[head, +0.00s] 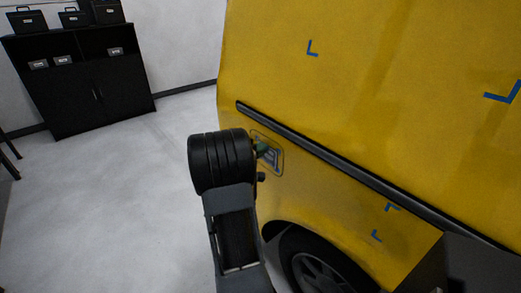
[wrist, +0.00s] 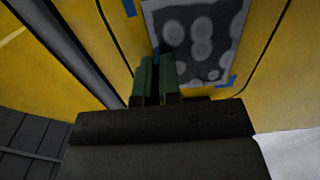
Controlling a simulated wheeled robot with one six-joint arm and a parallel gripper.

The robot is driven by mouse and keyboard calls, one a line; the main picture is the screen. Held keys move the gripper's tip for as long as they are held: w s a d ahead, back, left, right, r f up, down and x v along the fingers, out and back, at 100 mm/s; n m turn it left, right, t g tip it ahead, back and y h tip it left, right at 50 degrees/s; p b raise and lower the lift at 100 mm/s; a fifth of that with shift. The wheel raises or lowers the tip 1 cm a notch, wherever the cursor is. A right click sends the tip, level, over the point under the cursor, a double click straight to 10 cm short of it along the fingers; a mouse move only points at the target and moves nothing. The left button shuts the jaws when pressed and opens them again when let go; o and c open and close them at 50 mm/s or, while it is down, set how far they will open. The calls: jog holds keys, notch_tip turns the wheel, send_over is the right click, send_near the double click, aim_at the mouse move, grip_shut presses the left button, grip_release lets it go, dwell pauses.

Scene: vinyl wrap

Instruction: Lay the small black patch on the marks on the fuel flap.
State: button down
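The small black patch (wrist: 205,67) lies over the fuel flap (wrist: 262,35) in the wrist view, with several pale round blotches across its face. Blue marks (wrist: 228,81) show by its lower right corner and along its left side. My gripper (wrist: 157,62) has its green fingers close together, with a narrow dark gap, over the patch's lower left part. It hides that corner; I cannot see whether the fingertips touch it. In the head view my gripper (head: 262,148) is at the flap (head: 279,163), and my wrist hides part of it.
The yellow van side (head: 330,100) fills the right, with a dark trim rail (head: 330,155) above the flap and a wheel (head: 315,275) below. Other blue corner marks (head: 312,49) are on the panels. A black cabinet (head: 95,95) stands far left; the floor between is clear.

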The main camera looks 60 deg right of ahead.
jog(key=c, duration=1.2)
grip_release()
jog(key=shift+a, duration=0.1)
jog(key=v, duration=1.3)
jog(key=shift+w+a+b, duration=0.15)
jog(key=shift+a+b, duration=0.1)
jog(key=shift+b, duration=0.15)
